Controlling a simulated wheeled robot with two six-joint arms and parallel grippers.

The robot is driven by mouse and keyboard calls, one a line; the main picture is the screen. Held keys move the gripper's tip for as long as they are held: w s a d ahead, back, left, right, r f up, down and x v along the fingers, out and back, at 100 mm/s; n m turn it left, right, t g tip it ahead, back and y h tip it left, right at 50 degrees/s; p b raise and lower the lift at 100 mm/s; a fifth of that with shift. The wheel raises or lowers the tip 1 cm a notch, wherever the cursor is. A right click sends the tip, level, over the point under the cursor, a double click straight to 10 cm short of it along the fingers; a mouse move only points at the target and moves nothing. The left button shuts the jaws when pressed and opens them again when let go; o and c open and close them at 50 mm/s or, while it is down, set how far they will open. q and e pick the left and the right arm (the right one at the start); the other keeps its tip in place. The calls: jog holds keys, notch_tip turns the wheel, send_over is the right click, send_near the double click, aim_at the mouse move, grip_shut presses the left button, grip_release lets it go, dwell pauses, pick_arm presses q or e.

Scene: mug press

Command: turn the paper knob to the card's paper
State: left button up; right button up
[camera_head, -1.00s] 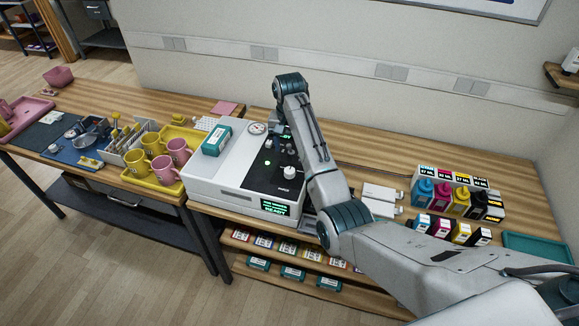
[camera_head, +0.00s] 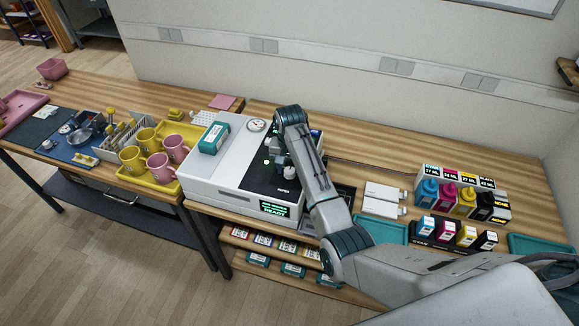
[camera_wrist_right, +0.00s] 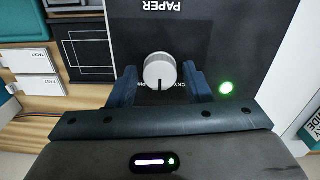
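The paper knob (camera_wrist_right: 160,70) is a round white dial with a dark mark, on the press's black panel. The upside-down word PAPER (camera_wrist_right: 160,5) shows above it in the right wrist view. My right gripper (camera_wrist_right: 160,87) is open, its two dark fingers on either side of the knob, with gaps visible. Lettering beside the knob is partly hidden by the fingers. In the head view my right gripper (camera_head: 283,158) is over the panel and hides the knob. The white press (camera_head: 225,165) has a lit green screen (camera_head: 274,209) reading READY. My left gripper is not in view.
A green lamp (camera_wrist_right: 228,87) glows beside the knob. A teal box (camera_head: 214,138) and a round gauge (camera_head: 256,125) sit on the press. A yellow tray (camera_head: 160,184) with mugs stands left. Ink bottles (camera_head: 466,200) and white boxes (camera_head: 380,209) stand right.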

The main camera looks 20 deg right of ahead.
jog(key=c, duration=0.7)
jog(key=shift+n, duration=0.7)
jog(key=n, duration=0.8)
jog(key=shift+n, duration=0.4)
jog(key=o, duration=1)
